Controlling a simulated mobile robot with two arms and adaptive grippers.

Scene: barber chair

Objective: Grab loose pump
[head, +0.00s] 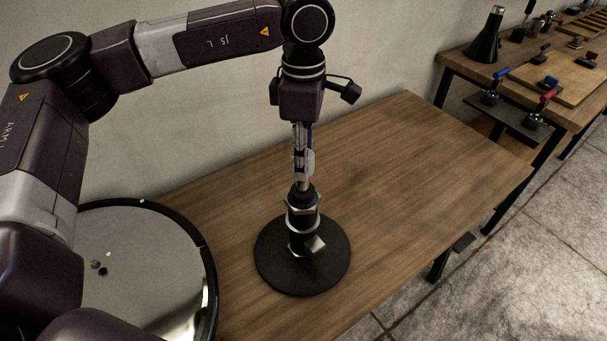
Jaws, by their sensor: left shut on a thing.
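The pump (301,222) is a dark upright cylinder with silver bands and a small silver piece low on its front. It stands on or in a round black base (280,275) on the wooden table. My left gripper (302,180) points straight down from above and is shut on the top of the pump. The fingertips are partly hard to make out against the pump's top. I cannot tell whether the pump is clear of the base. My right gripper is not in view.
The wooden table (420,150) is bare to the right of the base. A round, black-rimmed mirror-like disc (150,265) lies at the left. A second bench (560,85) at the back right holds a black cone (486,40) and several small tools. A wall runs behind.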

